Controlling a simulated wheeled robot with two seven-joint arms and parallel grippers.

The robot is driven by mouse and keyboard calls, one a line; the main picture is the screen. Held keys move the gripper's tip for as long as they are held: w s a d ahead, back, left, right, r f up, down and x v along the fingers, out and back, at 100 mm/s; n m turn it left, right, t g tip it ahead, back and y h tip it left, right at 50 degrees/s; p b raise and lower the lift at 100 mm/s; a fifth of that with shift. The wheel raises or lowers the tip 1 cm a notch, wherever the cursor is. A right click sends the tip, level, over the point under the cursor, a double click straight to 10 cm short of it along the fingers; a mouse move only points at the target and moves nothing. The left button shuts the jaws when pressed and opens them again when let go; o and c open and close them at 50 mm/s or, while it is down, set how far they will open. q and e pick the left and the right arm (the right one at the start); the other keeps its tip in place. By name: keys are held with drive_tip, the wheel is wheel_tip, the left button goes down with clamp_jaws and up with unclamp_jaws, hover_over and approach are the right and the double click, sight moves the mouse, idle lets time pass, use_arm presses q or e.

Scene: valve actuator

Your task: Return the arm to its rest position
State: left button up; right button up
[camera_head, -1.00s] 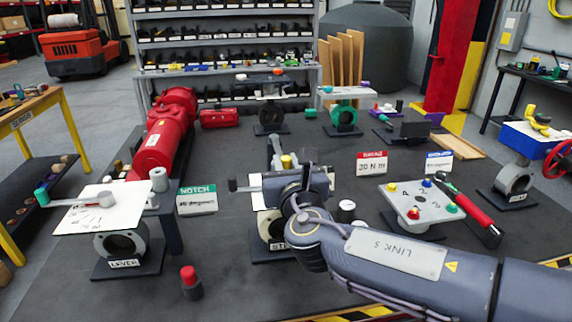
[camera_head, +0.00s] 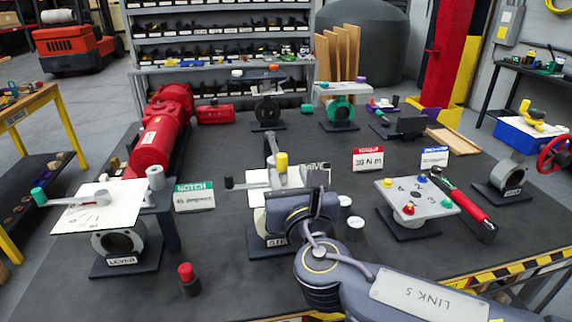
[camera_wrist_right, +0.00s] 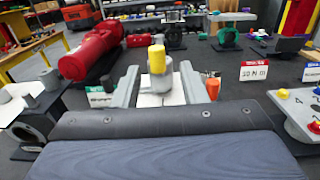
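My right arm comes in from the lower right in the head view, with its wrist over the front of the middle valve station (camera_head: 262,240). The right wrist view shows my right gripper (camera_wrist_right: 160,72) with two grey fingers spread apart. A grey post with a yellow cap (camera_wrist_right: 157,60) shows between the fingers, with gaps on both sides. The yellow cap (camera_head: 281,161) also shows in the head view, beyond the wrist. My wrist hides part of the station and most of the gripper in the head view. My left arm and gripper are not in view.
The lever station (camera_head: 124,252) and a red-topped peg (camera_head: 187,278) stand at left. A button plate (camera_head: 416,196) and a red-handled tool (camera_head: 468,205) lie at right. A red cylinder (camera_head: 158,140) is behind left. Dark table surface is bare between stations.

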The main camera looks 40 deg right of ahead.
drive_tip(key=shift+s+a, duration=0.3)
drive_tip(key=shift+s, duration=0.25)
drive_tip(key=shift+f, duration=0.1)
drive_tip(key=s+a+f+m+g+y, duration=0.1)
drive_tip(key=s+f+m+g+y, duration=0.25)
drive_tip(key=f+m, duration=0.5)
drive_tip(key=s+a+f+m+g+y, duration=0.15)
drive_tip(key=f+m+g, duration=0.25)
drive_tip(key=f+m, duration=0.45)
drive_tip(key=s+a+f+m+g+y, duration=0.1)
drive_tip(key=s+a+m+g+y, duration=0.1)
drive_tip(key=a+m+y, duration=0.6)
drive_tip(key=s+a+m, duration=0.1)
drive_tip(key=a+m, duration=0.2)
drive_tip(key=m, duration=0.3)
drive_tip(key=shift+s+a+f, duration=0.15)
drive_tip(key=shift+s+a, duration=0.05)
